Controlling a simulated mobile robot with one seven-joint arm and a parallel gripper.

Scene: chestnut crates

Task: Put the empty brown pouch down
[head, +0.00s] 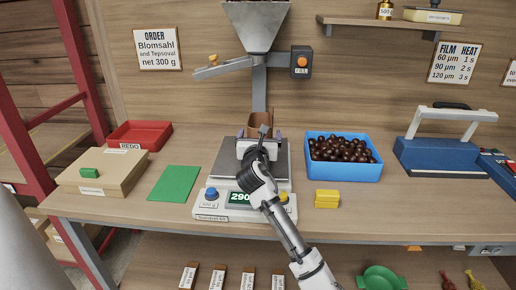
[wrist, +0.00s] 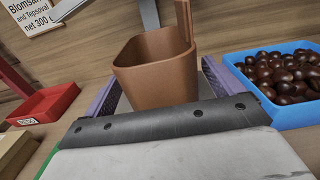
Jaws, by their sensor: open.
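The brown pouch (head: 260,119) is at the scale's pan under the steel hopper, behind my gripper in the head view. In the wrist view the pouch (wrist: 157,72) is upright with an open top and one tall strip at its right rear. My gripper (head: 264,134) is open, its purple fingers on either side of the pouch. The gripper body hides the pouch's base, so I cannot tell whether it touches the pan. The pouch's inside is only partly visible. The scale (head: 212,208) has a green display that appears to read 290.
A blue bin (head: 343,172) of chestnuts stands right of the scale, with yellow blocks (head: 327,198) in front. Left are a green mat (head: 174,183), a cardboard box (head: 103,172) and a red REDO tray (head: 140,134). A blue sealer (head: 440,155) stands far right. The hopper (head: 256,24) hangs above.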

